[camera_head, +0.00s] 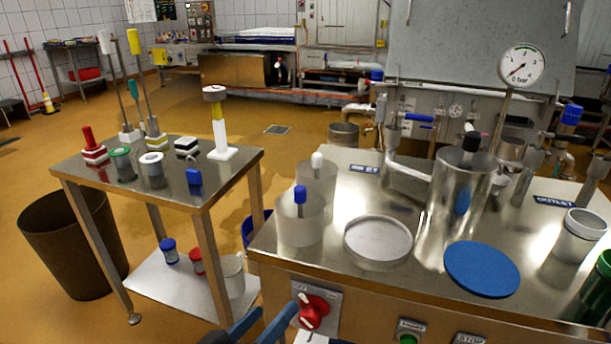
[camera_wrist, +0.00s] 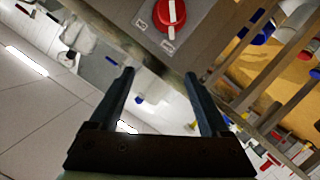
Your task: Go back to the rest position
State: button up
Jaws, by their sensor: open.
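My gripper (camera_wrist: 160,76) shows in the wrist view with its two dark fingers spread wide and nothing between them. In the head view, the tips of my gripper (camera_head: 260,328) show at the bottom edge, in front of the steel counter and low beside its front panel. A red rotary switch (camera_head: 313,311) on that panel is just right of the fingers. The same red switch (camera_wrist: 171,13) is at the top of the wrist view, beyond the fingertips and apart from them. The rest of my arm is out of view.
The steel counter (camera_head: 350,196) carries two clear moulds with plungers, a round pale dish (camera_head: 378,240), a blue disc (camera_head: 482,268) and a metal cylinder (camera_head: 455,200). A steel cart (camera_head: 180,185) with small pots and brushes stands left. A dark bin (camera_head: 70,245) is beside it.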

jog(key=w+d+r+m+t+y, duration=0.1)
jog(key=d+r+t+y, duration=0.15)
jog(key=r, duration=1.05)
jog(key=w+d+r+m+t+y, duration=0.15)
jog(key=r+t, duration=0.25)
jog(key=r, duration=0.9)
jog(key=s+d+r+n+t+y, duration=0.15)
jog(key=s+r+t, duration=0.25)
jog(key=s+r, duration=0.45)
jog(key=s+d+r+t+y, duration=0.2)
jog(key=s+r+t, duration=0.25)
jog(key=r, duration=0.75)
notch_tip(320, 180, up, 26)
jog(key=w+a+g+p, duration=0.1)
jog(key=p, duration=2.5)
jog(key=shift+f+p, duration=0.2)
jog(key=shift+p, duration=0.1)
